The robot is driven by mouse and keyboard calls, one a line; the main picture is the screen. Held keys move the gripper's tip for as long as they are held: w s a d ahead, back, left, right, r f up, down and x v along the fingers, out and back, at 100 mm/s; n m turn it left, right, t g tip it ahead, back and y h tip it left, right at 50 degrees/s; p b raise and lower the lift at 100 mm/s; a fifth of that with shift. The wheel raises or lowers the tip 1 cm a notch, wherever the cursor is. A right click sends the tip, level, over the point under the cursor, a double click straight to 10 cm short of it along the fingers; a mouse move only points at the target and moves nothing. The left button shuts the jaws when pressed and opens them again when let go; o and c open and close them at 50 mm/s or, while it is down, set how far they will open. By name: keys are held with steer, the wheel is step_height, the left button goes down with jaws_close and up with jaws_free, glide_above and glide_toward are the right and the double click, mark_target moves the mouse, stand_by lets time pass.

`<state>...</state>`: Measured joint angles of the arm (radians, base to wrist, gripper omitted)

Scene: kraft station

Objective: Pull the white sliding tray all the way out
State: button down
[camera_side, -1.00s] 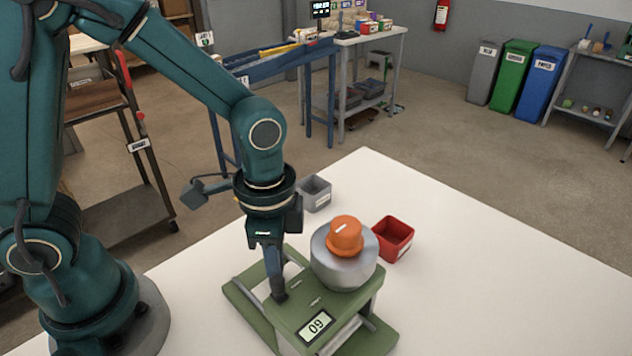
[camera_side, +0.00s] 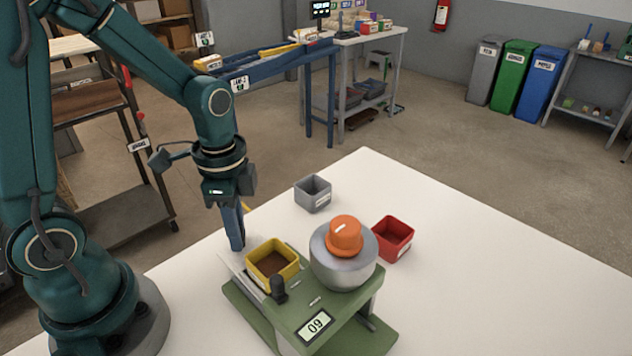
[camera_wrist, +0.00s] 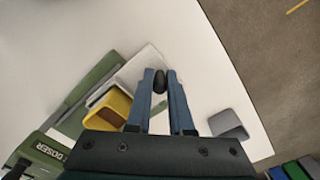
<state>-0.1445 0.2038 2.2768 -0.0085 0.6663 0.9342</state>
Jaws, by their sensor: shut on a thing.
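The white sliding tray (camera_side: 233,262) sticks out from the green doser (camera_side: 320,312) towards the back left. A yellow box (camera_side: 272,262) with brown contents stands on it. In the wrist view the tray (camera_wrist: 135,70) shows pale beside the fingers, with the yellow box (camera_wrist: 108,106) to its left. My gripper (camera_side: 237,246) is at the tray's outer end. In the wrist view its fingers (camera_wrist: 160,80) are closed around a dark knob (camera_wrist: 159,79) at the tray's edge. The tray's inner end is hidden by the doser and box.
A metal bowl with an orange top (camera_side: 345,240) sits on the doser, with a black knob (camera_side: 279,289) beside it. A grey bin (camera_side: 313,194) and a red bin (camera_side: 392,238) stand behind on the white table. The table's right side is clear.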

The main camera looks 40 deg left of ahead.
steer(key=c, duration=0.8)
jaws_free()
steer(key=shift+w+a, duration=0.1)
steer(key=shift+a, duration=0.05)
steer(key=shift+r, duration=2.6)
steer(key=shift+r, duration=0.15)
steer(key=s+d+r+n+t, duration=0.1)
steer(key=r+n+t, duration=0.1)
steer(key=n, duration=0.1)
steer(key=s+d+r+n+t, duration=0.1)
steer(key=s+r+n, duration=0.1)
steer(key=n, duration=0.1)
steer(key=s+d+r+n+t, duration=0.1)
steer(key=s+r+n+t, duration=0.1)
steer(key=n, duration=0.1)
steer(key=shift+s+r+t, duration=0.1)
steer(key=shift+s+t, duration=0.05)
steer(key=shift+t, duration=0.15)
